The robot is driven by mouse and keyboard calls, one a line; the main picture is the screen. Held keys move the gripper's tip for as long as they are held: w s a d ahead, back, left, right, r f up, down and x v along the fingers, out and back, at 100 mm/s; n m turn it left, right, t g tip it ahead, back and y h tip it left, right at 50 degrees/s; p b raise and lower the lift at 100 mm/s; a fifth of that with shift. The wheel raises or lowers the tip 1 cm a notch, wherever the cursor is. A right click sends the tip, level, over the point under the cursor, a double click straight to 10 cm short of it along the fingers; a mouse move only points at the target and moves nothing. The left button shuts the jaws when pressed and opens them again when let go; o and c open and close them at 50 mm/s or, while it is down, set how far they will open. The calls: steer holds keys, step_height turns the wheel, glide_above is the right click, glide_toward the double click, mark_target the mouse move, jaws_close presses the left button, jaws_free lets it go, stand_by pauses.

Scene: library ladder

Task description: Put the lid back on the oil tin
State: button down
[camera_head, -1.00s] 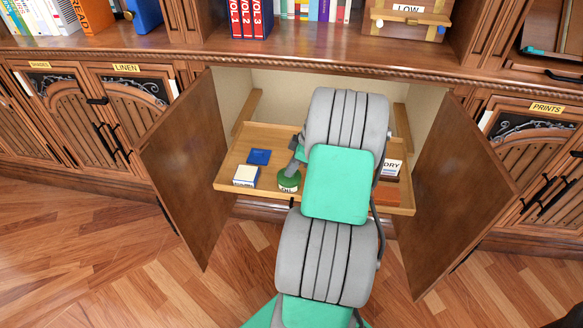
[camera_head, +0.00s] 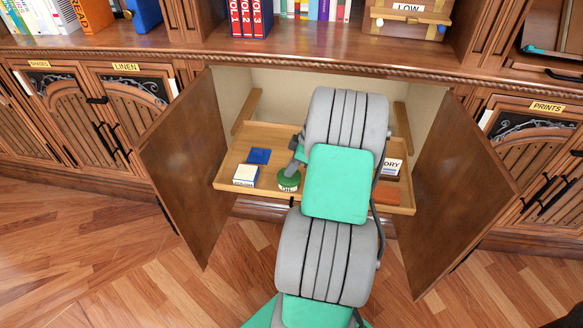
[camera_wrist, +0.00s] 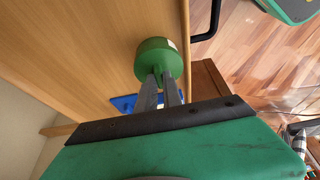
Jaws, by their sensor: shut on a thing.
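The oil tin (camera_head: 289,184) stands on the pull-out wooden tray, a short green cylinder with a white label, partly hidden by my arm. It also shows in the wrist view (camera_wrist: 166,45). Its round green lid (camera_wrist: 152,68) sits at the top of the tin, lined up with it; whether it is fully seated I cannot tell. My gripper (camera_wrist: 158,76) is shut on the middle of the lid, with its two fingers close together. What they pinch there is mostly hidden. In the head view my gripper is largely hidden by my arm.
The wooden tray (camera_head: 225,180) is out between two open cabinet doors (camera_head: 188,165) (camera_head: 460,190). A blue flat item (camera_head: 259,157) and a white box (camera_head: 245,176) lie left of the tin. A box marked DRY (camera_head: 392,167) and an orange-brown block (camera_head: 386,192) are on the right.

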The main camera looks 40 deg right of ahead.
steer(key=c, duration=1.4)
jaws_free()
steer(key=shift+c, duration=0.2)
steer(key=shift+o, duration=0.6)
steer(key=o, duration=0.4)
steer(key=shift+r, duration=0.15)
steer(key=shift+r+p, duration=1.55)
steer(key=shift+r, duration=0.45)
steer(key=shift+r+p, duration=0.95)
steer(key=shift+r, duration=0.5)
